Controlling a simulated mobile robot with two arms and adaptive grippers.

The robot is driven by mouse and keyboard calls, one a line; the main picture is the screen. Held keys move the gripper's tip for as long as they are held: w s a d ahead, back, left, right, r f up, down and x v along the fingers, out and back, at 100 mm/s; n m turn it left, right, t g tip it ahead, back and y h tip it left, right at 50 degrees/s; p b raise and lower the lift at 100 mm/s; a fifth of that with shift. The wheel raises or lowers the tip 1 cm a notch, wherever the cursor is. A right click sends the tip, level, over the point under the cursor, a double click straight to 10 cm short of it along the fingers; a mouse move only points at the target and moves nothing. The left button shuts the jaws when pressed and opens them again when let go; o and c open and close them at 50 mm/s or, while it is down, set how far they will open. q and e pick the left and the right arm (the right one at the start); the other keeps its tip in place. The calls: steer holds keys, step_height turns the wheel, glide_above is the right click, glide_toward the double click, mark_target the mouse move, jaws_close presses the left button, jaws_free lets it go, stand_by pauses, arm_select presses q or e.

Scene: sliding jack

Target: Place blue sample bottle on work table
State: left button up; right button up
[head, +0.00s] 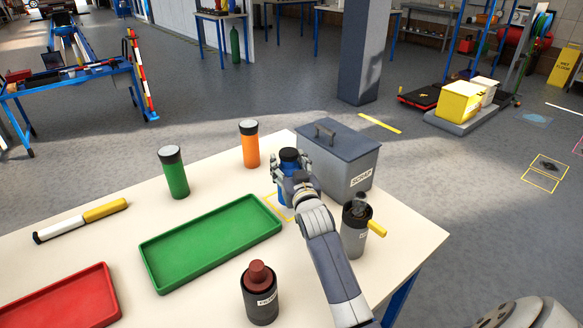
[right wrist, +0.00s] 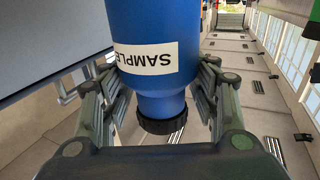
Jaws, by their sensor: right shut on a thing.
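The blue sample bottle (head: 284,190) has a dark cap and is upright over or on a yellow outlined square (head: 272,203) on the work table (head: 120,227). I cannot tell whether its base touches the table. My right gripper (head: 291,172) is shut on it, with fingers on both sides. In the right wrist view the bottle (right wrist: 160,88) fills the space between the fingers (right wrist: 155,100), its white SAMPLE label showing upside down. My left gripper is not in view.
A grey scrap box (head: 352,160) stands close behind and right of the bottle. A dark can with a yellow handle (head: 353,238) is right of my forearm. Green (head: 174,175), orange (head: 250,147) and dark red-topped (head: 260,300) bottles and green (head: 160,262) and red (head: 112,297) trays surround it.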

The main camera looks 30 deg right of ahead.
steer(key=shift+w+d, duration=1.1)
steer(key=shift+w+d+f, duration=0.15)
steer(key=shift+w+f, duration=0.05)
steer(key=shift+f, duration=0.75)
steer(key=shift+w+d+f, duration=0.15)
steer(key=shift+f, duration=0.75)
steer(key=o, duration=1.5)
steer(key=shift+f, duration=0.2)
steer(key=shift+o, duration=0.2)
